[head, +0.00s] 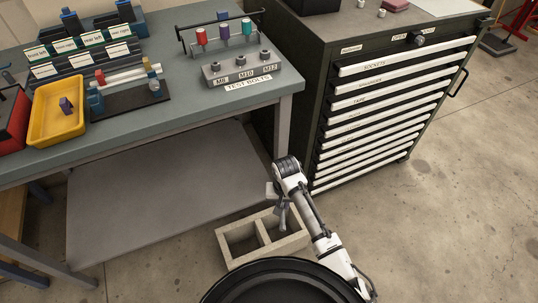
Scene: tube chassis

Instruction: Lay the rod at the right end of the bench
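Pale rods (130,75) lie across blue holders on a black stand on the bench (190,112). A red piece shows near their left end and a yellow piece near their right. I cannot tell which of these is the task's rod. The bench's right end holds a grey block marked M8, M10 and M12 (240,70), with a "TEST BOLTS" label at the edge. My gripper (279,208) hangs low in front of the bench, beside a concrete block and apart from the rods. Its fingers are small and dark; whether they are open is unclear.
A yellow tray (42,140) with a purple piece and a red bin (10,125) are at the left. Labelled racks stand behind. A black rail with coloured tools is behind the bolt block. A drawer cabinet (385,110) stands right. The concrete block (238,259) sits on the floor.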

